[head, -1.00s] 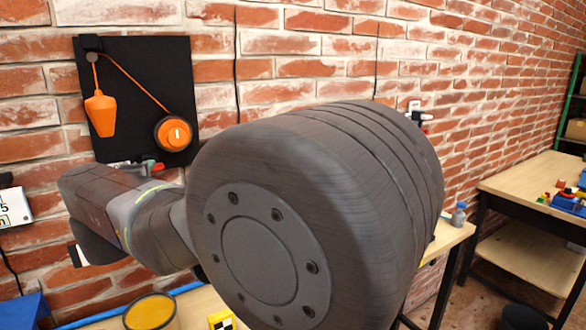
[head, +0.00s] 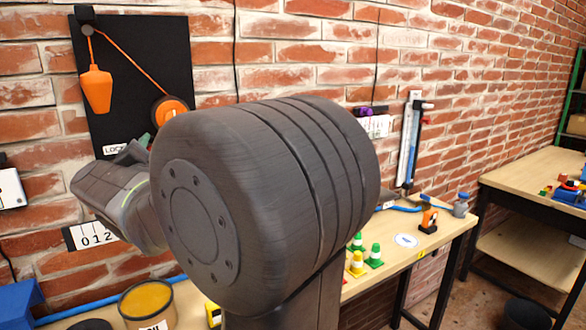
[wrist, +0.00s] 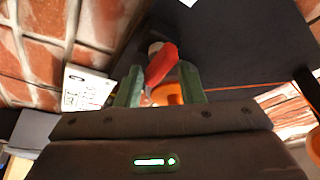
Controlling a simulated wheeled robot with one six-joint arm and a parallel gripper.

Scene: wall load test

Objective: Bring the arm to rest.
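My arm's large dark joint fills the middle of the head view, with the forearm reaching left to the wall. My gripper (wrist: 160,88) shows in the wrist view with its two green fingers apart. A red piece (wrist: 161,64) with a pale tip lies between them in the picture; I cannot tell whether a finger touches it. An orange round part (wrist: 168,93) shows behind it. In the head view the fingers are mostly hidden by my arm, close to the black wall board (head: 150,60). An orange weight (head: 96,88) hangs there on a cord leading to an orange reel (head: 168,108).
A bench below holds a tin of yellow stuff (head: 147,302), small cones (head: 357,263) and an orange-black item (head: 429,220). A white scale sign (head: 90,236) and a blue-white gauge (head: 408,145) are on the brick wall. A second bench (head: 530,172) stands right.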

